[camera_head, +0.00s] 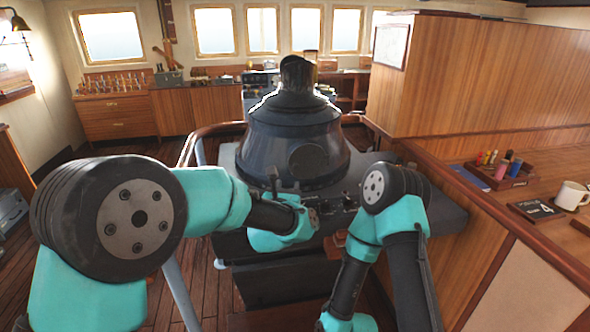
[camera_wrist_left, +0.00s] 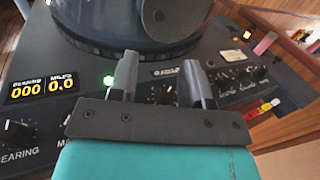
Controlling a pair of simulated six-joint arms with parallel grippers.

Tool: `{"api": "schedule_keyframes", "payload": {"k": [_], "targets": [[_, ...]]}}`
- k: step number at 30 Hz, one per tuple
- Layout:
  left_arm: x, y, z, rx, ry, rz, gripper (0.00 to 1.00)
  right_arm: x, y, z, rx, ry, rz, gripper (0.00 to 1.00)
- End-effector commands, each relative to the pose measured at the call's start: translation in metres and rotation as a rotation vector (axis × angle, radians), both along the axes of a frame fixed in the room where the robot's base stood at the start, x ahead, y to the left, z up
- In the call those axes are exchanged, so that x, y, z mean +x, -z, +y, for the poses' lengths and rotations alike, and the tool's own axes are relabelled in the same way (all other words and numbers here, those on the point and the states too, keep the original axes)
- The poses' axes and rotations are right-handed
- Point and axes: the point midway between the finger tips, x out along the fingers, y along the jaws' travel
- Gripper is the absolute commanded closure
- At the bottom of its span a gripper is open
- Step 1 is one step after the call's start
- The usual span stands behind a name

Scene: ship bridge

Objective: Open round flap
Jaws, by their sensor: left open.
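The round flap (camera_head: 307,162) is a dark disc on the front of the large blue-grey domed housing (camera_head: 262,150). It looks closed. In the left wrist view, its dark rounded lower part (camera_wrist_left: 172,16) shows at the top, beyond my fingers. My left gripper (camera_head: 290,195) is below the flap, over the console's front, and apart from it. In the left wrist view, the two fingers (camera_wrist_left: 158,62) are spread with nothing between them. My right arm shows at the right of the console, but its gripper is out of sight.
The console panel (camera_wrist_left: 228,98) holds knobs, small coloured buttons and a lit bearing display (camera_wrist_left: 42,88). A rail (camera_head: 200,136) curves around the housing. A wooden partition (camera_head: 480,65) and a desk with a white mug (camera_head: 571,195) and a tray of coloured items (camera_head: 490,176) are at right.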

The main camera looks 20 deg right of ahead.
Motion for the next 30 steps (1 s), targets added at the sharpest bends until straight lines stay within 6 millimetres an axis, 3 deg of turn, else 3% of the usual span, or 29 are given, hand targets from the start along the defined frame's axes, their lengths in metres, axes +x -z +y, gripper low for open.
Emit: {"api": "schedule_keyframes", "payload": {"k": [18,30], "targets": [[0.080,0.000,-0.043,-0.001,-0.001,0.000,0.56,0.000,0.000,0.000,0.000,0.000,0.000,0.43],[0.103,0.000,-0.055,0.001,0.000,0.000,0.56,0.000,0.000,0.000,0.000,0.000,0.000,0.43]]}}
